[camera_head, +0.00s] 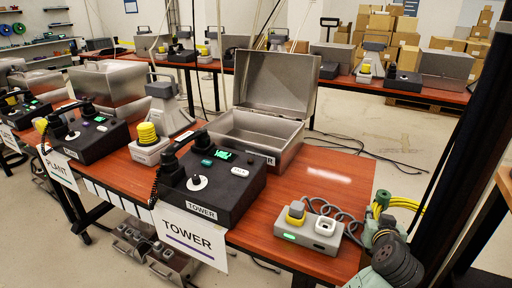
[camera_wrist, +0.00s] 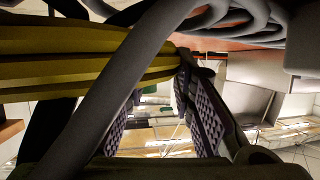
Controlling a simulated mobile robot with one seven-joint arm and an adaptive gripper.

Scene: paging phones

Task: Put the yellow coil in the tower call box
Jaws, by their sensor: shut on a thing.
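The yellow coil (camera_head: 410,204) is a bundle of yellow strands at the table's right edge in the head view. My gripper (camera_head: 382,218) is shut on it there. In the wrist view the coil (camera_wrist: 60,62) runs across the upper left to the ribbed fingers, with a grey cable crossing in front. Its far part is hidden. The tower call box (camera_head: 252,130) is a grey metal box with its lid raised and a TOWER label on its front. It stands on the table, left of and behind my gripper, well apart from it.
The black TOWER phone console (camera_head: 212,185) stands before the box. The table (camera_head: 335,172) is bare right of the box. A dark post rises at right.

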